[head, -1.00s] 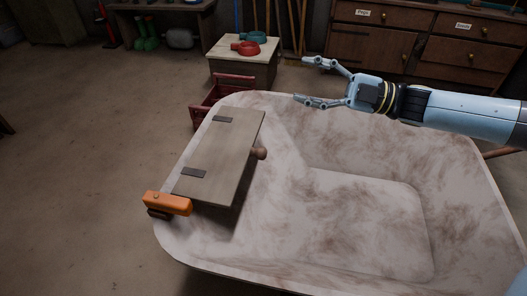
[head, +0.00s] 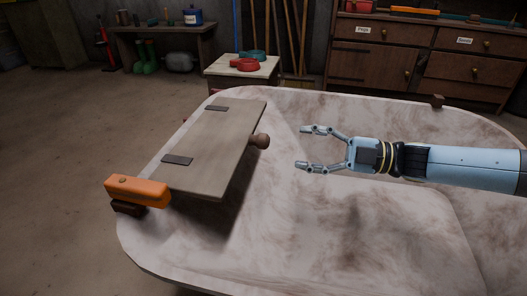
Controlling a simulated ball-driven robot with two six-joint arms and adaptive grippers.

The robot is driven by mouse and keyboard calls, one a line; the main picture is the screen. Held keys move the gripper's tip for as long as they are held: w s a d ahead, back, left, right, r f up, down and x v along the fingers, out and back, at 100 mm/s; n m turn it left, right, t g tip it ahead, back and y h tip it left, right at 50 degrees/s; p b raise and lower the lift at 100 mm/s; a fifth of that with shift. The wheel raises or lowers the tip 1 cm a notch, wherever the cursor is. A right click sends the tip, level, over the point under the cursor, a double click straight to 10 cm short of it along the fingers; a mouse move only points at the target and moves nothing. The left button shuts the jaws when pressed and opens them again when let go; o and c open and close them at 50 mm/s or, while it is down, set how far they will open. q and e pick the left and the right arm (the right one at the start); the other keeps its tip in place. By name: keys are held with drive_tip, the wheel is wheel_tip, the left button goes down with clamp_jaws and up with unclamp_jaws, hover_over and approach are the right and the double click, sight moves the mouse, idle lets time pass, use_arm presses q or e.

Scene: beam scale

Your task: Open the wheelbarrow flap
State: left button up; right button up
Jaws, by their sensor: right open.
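The wheelbarrow (head: 330,235) has a pale tray with brown stains and fills the lower middle and right of the head view. Its flap (head: 213,148) is a flat wooden board with two dark hinges along its left side, lying over the tray's left part. A round brown knob (head: 261,141) sticks out from the flap's right edge. My right gripper (head: 302,148) is open and empty, its fingers pointing left at the knob with a small gap between. My left gripper is not in view.
An orange block-like piece (head: 138,190) sits at the tray's near left rim. Behind stand a small table (head: 241,72) with red and teal items, a drawer cabinet (head: 375,55) and a workbench (head: 160,30). Floor at the left is clear.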

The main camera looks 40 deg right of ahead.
sight(264, 142)
drive_tip(key=b+x, duration=0.3)
drive_tip(key=x, duration=0.5)
drive_tip(key=shift+w+a+f, duration=0.1)
drive_tip(key=shift+w+a, duration=0.15)
drive_tip(key=shift+w, duration=0.1)
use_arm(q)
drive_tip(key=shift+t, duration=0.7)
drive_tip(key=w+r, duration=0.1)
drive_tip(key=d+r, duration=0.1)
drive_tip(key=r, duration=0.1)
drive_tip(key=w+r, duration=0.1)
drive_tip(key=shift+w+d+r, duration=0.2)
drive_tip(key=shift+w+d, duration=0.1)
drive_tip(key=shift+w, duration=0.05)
use_arm(e)
drive_tip(key=shift+w+a, duration=0.2)
drive_tip(key=shift+w, duration=0.05)
clamp_jaws()
